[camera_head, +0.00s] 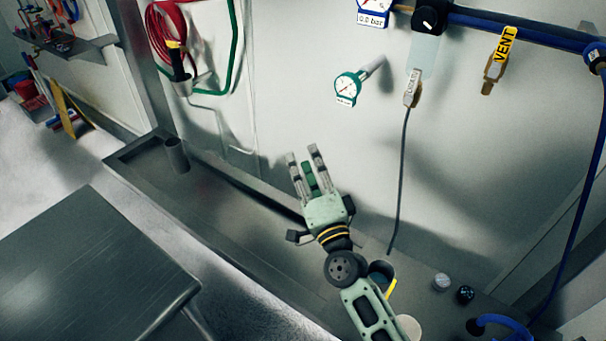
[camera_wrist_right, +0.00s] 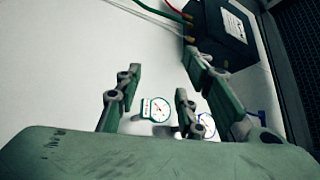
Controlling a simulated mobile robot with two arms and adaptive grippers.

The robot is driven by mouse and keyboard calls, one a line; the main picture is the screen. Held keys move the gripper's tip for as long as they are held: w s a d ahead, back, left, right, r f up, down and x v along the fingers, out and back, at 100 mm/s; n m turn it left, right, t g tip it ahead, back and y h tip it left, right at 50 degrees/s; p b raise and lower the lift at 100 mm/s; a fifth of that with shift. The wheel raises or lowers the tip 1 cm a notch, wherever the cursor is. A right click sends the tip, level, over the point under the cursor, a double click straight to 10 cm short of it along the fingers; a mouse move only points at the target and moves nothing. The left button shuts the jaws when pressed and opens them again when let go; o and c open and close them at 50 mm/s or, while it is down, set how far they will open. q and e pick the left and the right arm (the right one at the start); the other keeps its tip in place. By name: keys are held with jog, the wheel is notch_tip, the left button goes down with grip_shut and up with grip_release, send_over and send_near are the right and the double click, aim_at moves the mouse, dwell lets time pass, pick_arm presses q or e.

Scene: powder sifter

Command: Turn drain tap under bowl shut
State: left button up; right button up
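The clear bowl (camera_head: 425,52) hangs under the black-knobbed unit on the blue pipe at the upper right. Directly under the bowl is the small drain tap (camera_head: 411,92) with a pale tag, and a dark hose runs down from it. Its handle position is too small to tell. My right gripper (camera_head: 304,158) is in front of the wall, lower and to the left of the tap, well apart from it. Its fingers point up and are spread and empty. They also show open in the right wrist view (camera_wrist_right: 160,95), where I cannot make out the tap. My left gripper is not in view.
A green-rimmed gauge (camera_head: 347,89) juts from the wall between gripper and tap. A yellow VENT tag (camera_head: 503,45) hangs right of the bowl. A blue-rimmed gauge (camera_head: 373,12) is above. Cups and knobs (camera_head: 441,281) stand on the ledge below. The wall right of the hose is clear.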

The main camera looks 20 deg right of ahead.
aim_at(411, 88)
jog(key=shift+s+a+f+n+g+y, duration=0.1)
jog(key=shift+a+f+n+g+y, duration=0.1)
jog(key=shift+f+n, duration=0.25)
jog(key=shift+s+a+f+n+g+y, duration=0.1)
jog(key=shift+a+f+n+g+y, duration=0.15)
jog(key=shift+f, duration=0.35)
